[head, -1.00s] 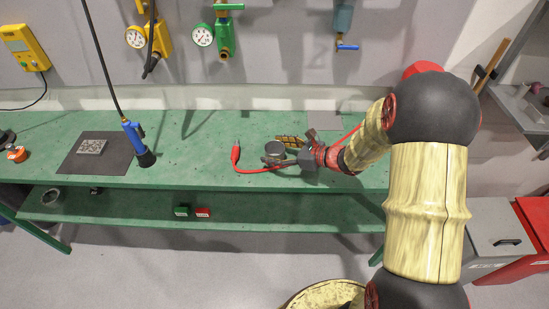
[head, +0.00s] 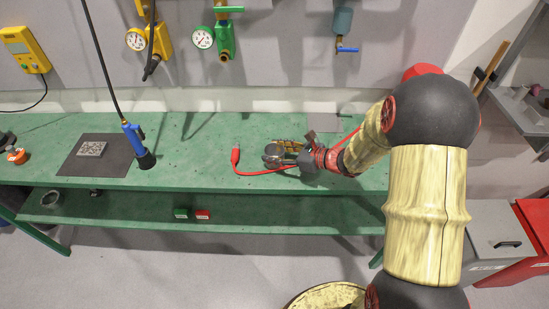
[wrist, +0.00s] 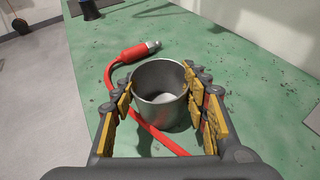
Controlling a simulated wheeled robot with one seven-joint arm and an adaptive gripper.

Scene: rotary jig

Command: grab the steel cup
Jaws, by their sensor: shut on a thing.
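The steel cup (wrist: 160,107) is a plain grey, open-topped cup standing upright, with its empty inside visible in the wrist view. In the head view the cup (head: 273,150) is on the green bench, at the tip of my arm and partly covered by the gripper. My gripper (wrist: 160,95) has its yellow-padded fingers on both sides of the cup, shut on its wall. In the head view my gripper (head: 284,152) reaches in from the right. Whether the cup's base touches the bench is hard to tell.
A blue-handled tool (head: 137,140) hangs at the left by a dark mat (head: 110,165). The bench between mat and plug is clear.

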